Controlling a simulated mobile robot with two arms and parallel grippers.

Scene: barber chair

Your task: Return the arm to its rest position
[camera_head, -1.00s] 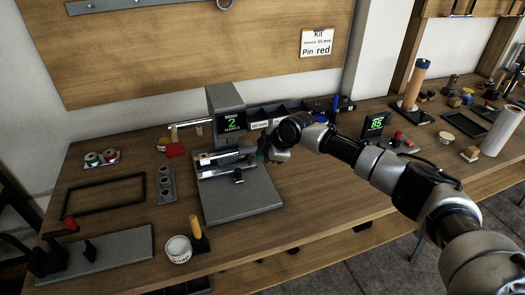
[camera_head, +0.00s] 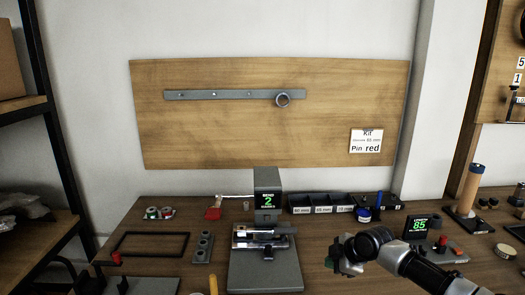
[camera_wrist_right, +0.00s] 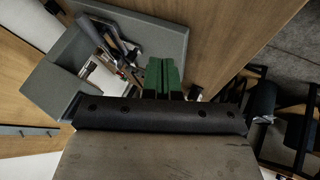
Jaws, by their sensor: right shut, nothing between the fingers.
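My right gripper (camera_head: 346,262) is at the lower right of the head view, over the bench and to the right of the grey machine (camera_head: 266,262). In the right wrist view its green fingers (camera_wrist_right: 162,76) are together with nothing between them. The grey machine, with metal parts and a display reading 2, shows at the upper left of the wrist view (camera_wrist_right: 150,36). The right arm (camera_head: 400,258) comes in from the lower right. My left gripper is out of view.
The bench (camera_head: 210,232) carries a black frame (camera_head: 150,245), a red piece (camera_head: 212,213), labelled dark bins (camera_head: 320,204) and a display reading 85 (camera_head: 418,229). A wooden board (camera_head: 220,130) hangs on the wall behind. Shelves (camera_head: 35,165) stand at the left.

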